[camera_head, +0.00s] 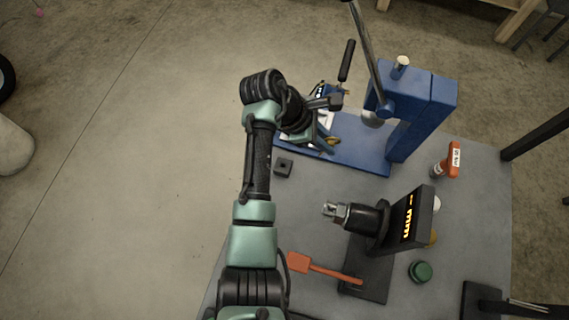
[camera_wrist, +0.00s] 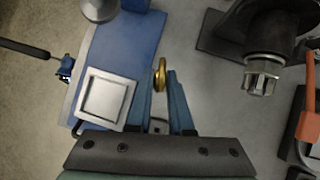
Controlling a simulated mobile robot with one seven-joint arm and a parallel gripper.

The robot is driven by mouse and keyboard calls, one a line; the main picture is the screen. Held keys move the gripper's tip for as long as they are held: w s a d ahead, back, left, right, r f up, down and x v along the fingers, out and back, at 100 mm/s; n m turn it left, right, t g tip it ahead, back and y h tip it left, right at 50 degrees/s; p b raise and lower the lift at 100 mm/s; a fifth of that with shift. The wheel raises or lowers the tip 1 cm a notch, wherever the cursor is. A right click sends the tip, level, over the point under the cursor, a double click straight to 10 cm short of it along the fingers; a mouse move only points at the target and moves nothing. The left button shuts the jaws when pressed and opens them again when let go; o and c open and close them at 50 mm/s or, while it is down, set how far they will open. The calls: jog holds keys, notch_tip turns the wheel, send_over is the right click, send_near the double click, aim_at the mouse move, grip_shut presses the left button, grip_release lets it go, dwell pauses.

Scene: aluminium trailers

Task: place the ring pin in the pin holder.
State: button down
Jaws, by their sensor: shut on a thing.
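My gripper (camera_wrist: 162,80) is shut on the ring pin (camera_wrist: 160,70), whose gold ring shows upright between the two fingertips in the wrist view. The rest of the pin is hidden by the fingers. In the head view my gripper (camera_head: 327,147) is over the near edge of the blue press base, with a bit of gold at its tips. A small dark block with a hole (camera_head: 284,166), which looks like the pin holder, sits on the grey table left of the gripper. A small grey piece with a dark spot (camera_wrist: 158,125) shows between the fingers; I cannot tell whether it is that block.
The blue press (camera_head: 420,105) with its lever stands behind and right of my gripper. A silver square tray (camera_wrist: 106,100) lies on its base. A black motor with a chuck (camera_head: 365,218), an orange mallet (camera_head: 300,263) and a green knob (camera_head: 420,271) are in front and right.

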jog(key=a+n+t+y+p, duration=0.1)
jog(key=a+n+t+y, duration=0.3)
jog(key=a+n+t, duration=0.8)
jog(key=shift+w+d+f+n+g, duration=0.1)
jog(key=shift+d+f+n+g, duration=0.4)
jog(key=shift+f, duration=1)
jog(key=shift+w+d+f+n+g, duration=0.15)
jog(key=shift+f+n+g, duration=0.55)
jog(key=shift+f, duration=0.85)
jog(key=shift+s+d+f+n+g, duration=0.1)
jog(key=shift+d+f+n+g, duration=0.4)
jog(key=shift+f, duration=1)
jog(key=shift+a, duration=0.1)
jog(key=shift+f, duration=0.2)
jog(key=c, duration=0.8)
grip_release()
